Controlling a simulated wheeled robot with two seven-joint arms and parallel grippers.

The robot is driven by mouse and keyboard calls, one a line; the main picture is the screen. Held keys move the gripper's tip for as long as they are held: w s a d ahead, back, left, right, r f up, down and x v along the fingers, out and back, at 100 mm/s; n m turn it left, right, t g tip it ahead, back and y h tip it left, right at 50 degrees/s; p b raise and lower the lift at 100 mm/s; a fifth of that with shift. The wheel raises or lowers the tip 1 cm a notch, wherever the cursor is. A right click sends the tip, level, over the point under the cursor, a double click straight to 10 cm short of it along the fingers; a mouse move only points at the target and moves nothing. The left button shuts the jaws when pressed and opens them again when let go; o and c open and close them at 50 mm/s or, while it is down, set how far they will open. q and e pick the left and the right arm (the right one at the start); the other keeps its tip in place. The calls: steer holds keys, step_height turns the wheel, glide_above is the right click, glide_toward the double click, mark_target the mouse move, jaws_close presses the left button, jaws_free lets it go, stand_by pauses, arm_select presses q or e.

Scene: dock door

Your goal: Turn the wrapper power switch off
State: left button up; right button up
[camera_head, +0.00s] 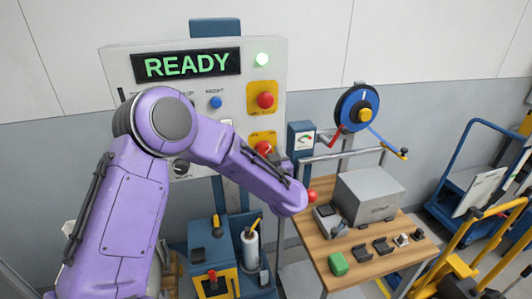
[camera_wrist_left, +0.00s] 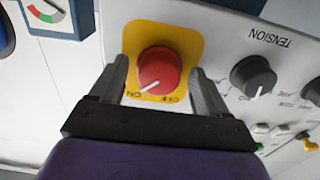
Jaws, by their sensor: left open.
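The wrapper power switch (camera_wrist_left: 160,68) is a red rotary knob on a yellow plate (camera_wrist_left: 186,32) marked ON and OFF. In the left wrist view its white pointer line aims at the ON mark. In the head view the knob (camera_head: 263,148) shows low on the right of the grey control panel (camera_head: 120,66), partly hidden by my arm. My left gripper (camera_wrist_left: 160,72) is open, with one finger on each side of the knob; visible gaps separate the fingers from it. In the head view the gripper (camera_head: 280,163) is mostly hidden behind my forearm. My right gripper is not in view.
The panel display (camera_head: 187,65) reads READY and a green lamp (camera_head: 262,59) is lit. A red button (camera_head: 265,100) sits above the switch. A black TENSION knob (camera_wrist_left: 253,75) is beside it. A gauge box (camera_head: 302,140) and a wooden bench (camera_head: 365,262) stand to the right.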

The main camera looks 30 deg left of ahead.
arm_select(q)
steer(key=c, duration=1)
steer(key=shift+c, duration=0.2)
steer(key=n+b, duration=1.5)
steer(key=n, duration=0.2)
steer(key=shift+w+d+r+n, duration=0.1)
steer(key=shift+n, duration=0.3)
steer(key=shift+r, duration=0.1)
